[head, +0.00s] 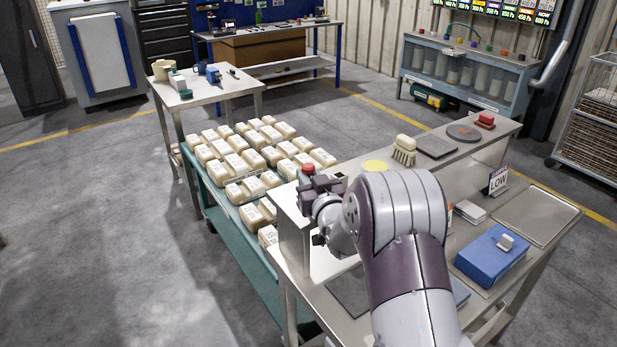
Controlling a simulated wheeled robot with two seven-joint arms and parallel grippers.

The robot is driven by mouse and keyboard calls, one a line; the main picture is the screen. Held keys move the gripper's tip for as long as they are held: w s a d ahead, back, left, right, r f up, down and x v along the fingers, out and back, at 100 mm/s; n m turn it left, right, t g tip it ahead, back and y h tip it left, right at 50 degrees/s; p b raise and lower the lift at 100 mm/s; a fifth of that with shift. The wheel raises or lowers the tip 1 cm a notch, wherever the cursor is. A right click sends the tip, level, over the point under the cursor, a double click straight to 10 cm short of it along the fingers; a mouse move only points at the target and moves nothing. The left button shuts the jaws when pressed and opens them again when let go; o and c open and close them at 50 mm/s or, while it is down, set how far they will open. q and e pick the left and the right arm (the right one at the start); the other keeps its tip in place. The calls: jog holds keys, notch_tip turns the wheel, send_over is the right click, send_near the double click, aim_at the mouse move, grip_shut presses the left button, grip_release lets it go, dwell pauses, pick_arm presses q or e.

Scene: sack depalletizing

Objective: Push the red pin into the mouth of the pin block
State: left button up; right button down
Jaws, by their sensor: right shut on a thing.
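My right gripper (318,186) is at the far left end of the raised steel shelf, low over its surface. It is shut, and a small red round-topped thing (308,168), which looks like the red pin, shows at its fingers. The gripper and wrist hide most of that thing. I cannot make out the pin block or its mouth; it may be hidden behind the gripper. Another red piece on a dark base (485,121) sits at the far right end of the shelf. My left gripper is not in view.
Below are a blue box (490,255), a LOW sign (498,181) and a tray (537,215). A teal cart (240,245) with several sacks stands at left.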

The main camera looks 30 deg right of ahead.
jog(key=shift+f, duration=0.2)
jog(key=c, duration=0.9)
grip_release()
jog(key=shift+r, duration=0.1)
jog(key=shift+c, duration=0.2)
jog(key=s+a+b, duration=0.2)
jog(key=s, duration=1)
jog(key=shift+s, duration=0.25)
